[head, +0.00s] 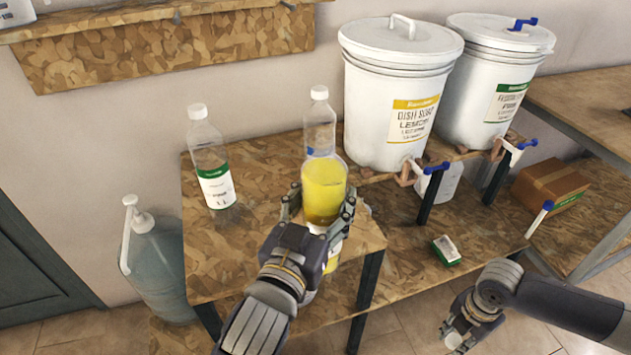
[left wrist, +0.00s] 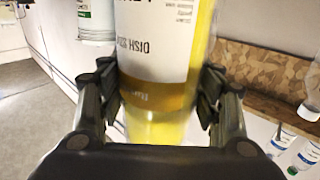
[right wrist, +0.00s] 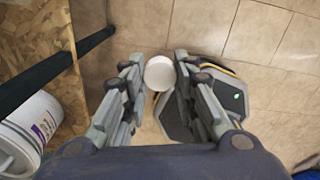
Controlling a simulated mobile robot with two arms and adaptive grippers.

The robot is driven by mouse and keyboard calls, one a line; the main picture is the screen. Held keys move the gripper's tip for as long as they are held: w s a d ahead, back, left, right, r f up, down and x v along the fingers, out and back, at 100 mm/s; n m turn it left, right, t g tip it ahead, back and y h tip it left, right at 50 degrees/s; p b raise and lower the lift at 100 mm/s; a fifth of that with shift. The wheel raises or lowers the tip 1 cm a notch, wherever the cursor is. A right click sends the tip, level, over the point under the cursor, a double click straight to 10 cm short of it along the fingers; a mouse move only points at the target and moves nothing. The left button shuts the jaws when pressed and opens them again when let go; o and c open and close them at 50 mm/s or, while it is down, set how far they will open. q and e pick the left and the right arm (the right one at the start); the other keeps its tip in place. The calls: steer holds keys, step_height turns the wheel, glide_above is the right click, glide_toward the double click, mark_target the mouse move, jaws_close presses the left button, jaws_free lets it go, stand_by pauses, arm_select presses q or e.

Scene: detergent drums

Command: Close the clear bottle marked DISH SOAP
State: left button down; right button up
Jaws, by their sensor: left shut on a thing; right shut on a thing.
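The clear bottle (head: 324,192) holds yellow liquid. My left gripper (head: 320,208) is shut around it, above the front of the wooden bench. In the left wrist view, the bottle (left wrist: 160,60) fills the space between the fingers, and its label reads DISH SOAP, upside down in that view. No cap shows on it, and its mouth is not clear to see. My right gripper (head: 455,332) is low at the right, over the floor, away from the bottle. It is shut on a round white cap (right wrist: 159,73) that shows between its fingertips.
Two capped clear bottles, one left (head: 210,160) and one behind (head: 320,118), stand on the bench (head: 260,255). Two white drums (head: 395,95) with taps stand behind right. A small green-and-white box (head: 446,250) and a carton (head: 550,185) lie on lower boards. A pump jug (head: 155,260) stands left.

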mark_target(332, 213)
arm_select(q)
steer(key=shift+s+d+r, duration=0.15)
steer(key=shift+s, duration=0.6)
steer(key=shift+s+d+r, duration=0.1)
steer(key=shift+s+r, duration=0.05)
steer(key=shift+s, duration=0.6)
steer(key=shift+s+d+r, duration=0.15)
steer(key=shift+s, duration=0.6)
arm_select(e)
steer(key=shift+f, duration=0.3)
steer(key=shift+s+f, duration=0.1)
